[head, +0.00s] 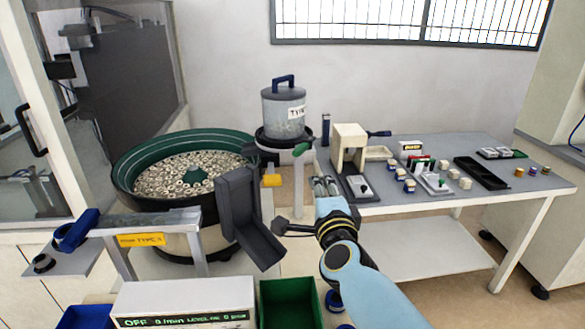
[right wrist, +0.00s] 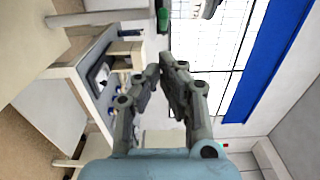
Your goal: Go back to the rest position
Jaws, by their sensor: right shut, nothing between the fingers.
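My right gripper (head: 325,186) is in the middle of the head view, raised in front of the table's left end. Its arm comes in from the bottom right. In the right wrist view its two grey fingers (right wrist: 160,80) come together at the tips, with nothing between them. It touches nothing that I can make out. My left gripper is not in view.
A green bowl feeder (head: 130,160) full of small rings stands at left, with a dark grey chute (head: 240,215) beside my right gripper. A lidded canister (head: 284,105) is behind. The grey table (head: 430,205) holds a beige press (head: 348,150) and small parts. A green bin (head: 290,303) stands in front.

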